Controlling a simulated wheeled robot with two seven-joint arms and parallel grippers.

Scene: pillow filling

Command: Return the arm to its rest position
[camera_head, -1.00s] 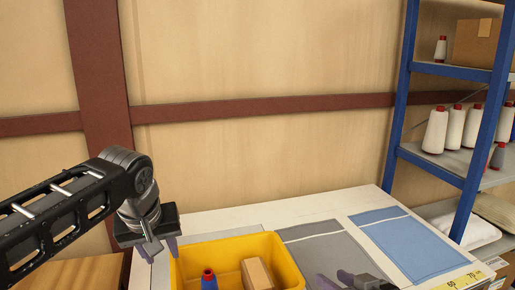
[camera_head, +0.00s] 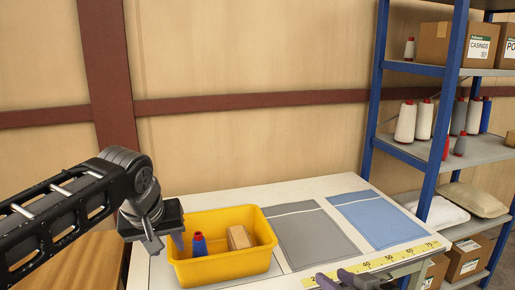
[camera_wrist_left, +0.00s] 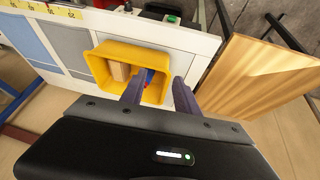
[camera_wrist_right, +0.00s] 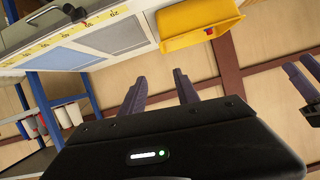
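My left gripper (camera_head: 165,243) is beside the left end of the yellow bin (camera_head: 226,270), a little above the table. In the left wrist view its two fingers (camera_wrist_left: 158,92) are apart with nothing held between them. My right gripper (camera_head: 334,281) is at the bottom of the head view, near the table's front edge and only partly in view. In the right wrist view its fingers (camera_wrist_right: 160,92) are apart and empty.
The bin holds a blue spool with a red top (camera_head: 199,245) and a small cardboard box (camera_head: 239,237). Grey cloth (camera_head: 310,238) and blue cloth (camera_head: 376,220) lie flat on the white table (camera_head: 292,193). A blue-framed shelf (camera_head: 437,130) stands right; a wooden surface (camera_head: 75,265) is left.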

